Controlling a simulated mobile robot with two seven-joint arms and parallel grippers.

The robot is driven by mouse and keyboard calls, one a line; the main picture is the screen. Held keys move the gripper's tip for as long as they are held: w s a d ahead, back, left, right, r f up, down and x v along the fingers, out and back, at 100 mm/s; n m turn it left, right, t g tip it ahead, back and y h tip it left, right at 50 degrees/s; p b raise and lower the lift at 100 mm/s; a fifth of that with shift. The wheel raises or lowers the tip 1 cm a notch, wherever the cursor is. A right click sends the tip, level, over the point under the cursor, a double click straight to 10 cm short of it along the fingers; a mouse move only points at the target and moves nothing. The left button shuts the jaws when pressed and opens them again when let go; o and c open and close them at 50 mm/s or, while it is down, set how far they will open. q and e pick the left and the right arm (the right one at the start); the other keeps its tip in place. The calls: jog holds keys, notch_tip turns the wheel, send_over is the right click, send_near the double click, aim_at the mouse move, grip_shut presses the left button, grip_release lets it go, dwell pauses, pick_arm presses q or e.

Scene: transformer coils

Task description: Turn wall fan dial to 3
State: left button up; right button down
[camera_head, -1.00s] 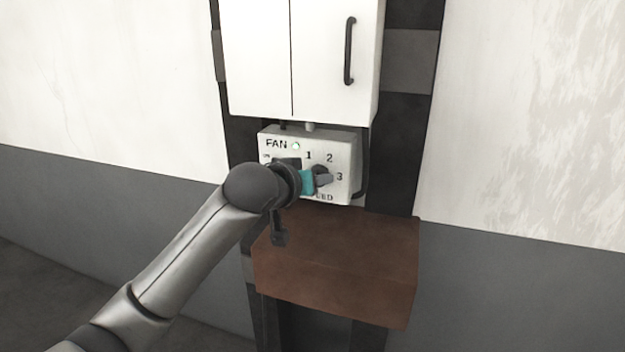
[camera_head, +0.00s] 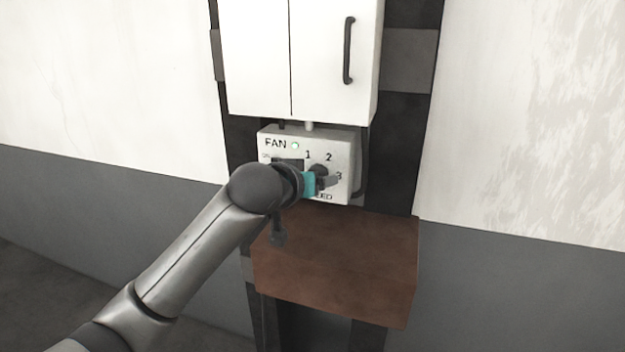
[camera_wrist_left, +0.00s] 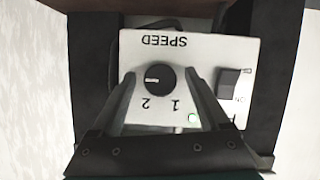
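The white fan box (camera_head: 345,150) hangs below a white cabinet, with FAN, SPEED and the numbers 1, 2 and 3 on it. Its round black dial (camera_wrist_left: 159,80) shows upside down in the left wrist view. The dial's white mark points to the left there, the side where 3 lies; the 3 itself is hidden behind a finger. My left gripper (camera_wrist_left: 162,74) is open, one finger on each side of the dial, with a visible gap to both. In the head view my left gripper (camera_head: 318,181) partly covers the dial (camera_head: 319,170). My right gripper is not in view.
A dark switch (camera_wrist_left: 228,83) and a lit green lamp (camera_wrist_left: 193,119) are on the box beside the dial. The white cabinet (camera_head: 330,60) is just above. A brown block (camera_head: 340,262) juts out below. Free room lies to the right.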

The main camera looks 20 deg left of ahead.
pick_arm(q)
jog(key=shift+s+r, duration=0.1)
jog(key=shift+r, duration=0.05)
jog(key=b+v, duration=0.2)
jog(key=v, duration=1.3)
dwell(0.3)
